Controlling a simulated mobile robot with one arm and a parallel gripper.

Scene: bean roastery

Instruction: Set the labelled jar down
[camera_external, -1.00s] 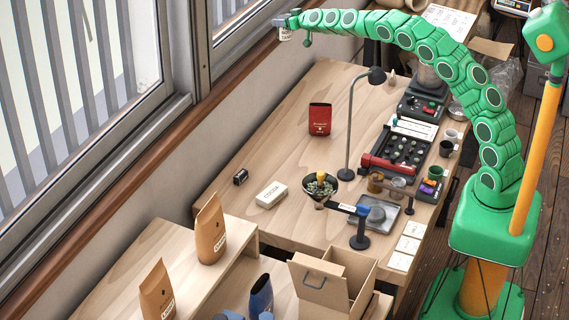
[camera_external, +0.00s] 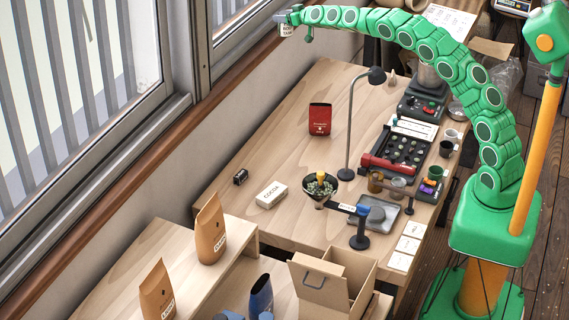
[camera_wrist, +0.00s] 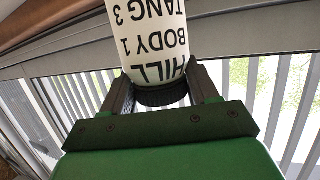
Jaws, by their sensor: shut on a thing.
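The labelled jar (camera_wrist: 150,40) is white with a dark lid and black print reading HILL, BODY 1, TANG 3, upside down in the wrist view. My gripper (camera_wrist: 165,88) is shut on it, with a dark finger on each side near the lid end. In the external view the jar (camera_external: 287,31) is small and hangs at the tip of my outstretched green arm, by the window frame at the top. My gripper (camera_external: 291,18) holds it in the air, apart from the wooden table (camera_external: 255,150).
A red pouch (camera_external: 320,119), a black desk lamp (camera_external: 350,125), a white COCOA box (camera_external: 271,194) and a dark funnel (camera_external: 320,188) stand on the table. Its far left part is largely bare. The window wall (camera_external: 190,130) runs along the left.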

